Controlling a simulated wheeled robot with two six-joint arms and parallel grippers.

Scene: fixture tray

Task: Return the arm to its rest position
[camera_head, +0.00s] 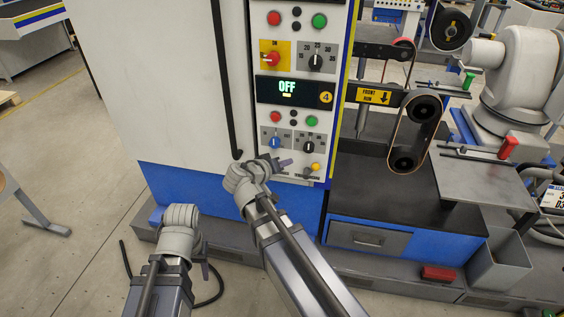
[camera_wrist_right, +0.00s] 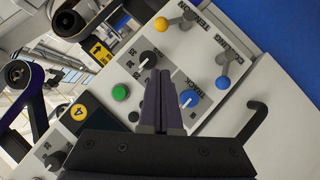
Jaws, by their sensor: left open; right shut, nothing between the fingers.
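My right gripper (camera_head: 284,163) is shut and empty. In the head view it is in front of the lower part of the machine's control panel (camera_head: 286,132). In the right wrist view its closed fingers (camera_wrist_right: 161,78) point at the panel, among the blue knob (camera_wrist_right: 189,98), the black knobs and the green button (camera_wrist_right: 120,92). I cannot tell whether the fingertips touch the panel. My left gripper (camera_head: 205,262) is low at the left, in front of the blue machine base. It is open and empty, and only a small dark part of its fingers shows.
A long black door handle (camera_head: 232,90) is left of the panel. The panel display (camera_head: 287,87) reads OFF. A belt sander (camera_head: 408,135) and a dark worktable (camera_head: 380,190) stand to the right. A black cable (camera_head: 125,258) lies on the floor. Open floor is at the left.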

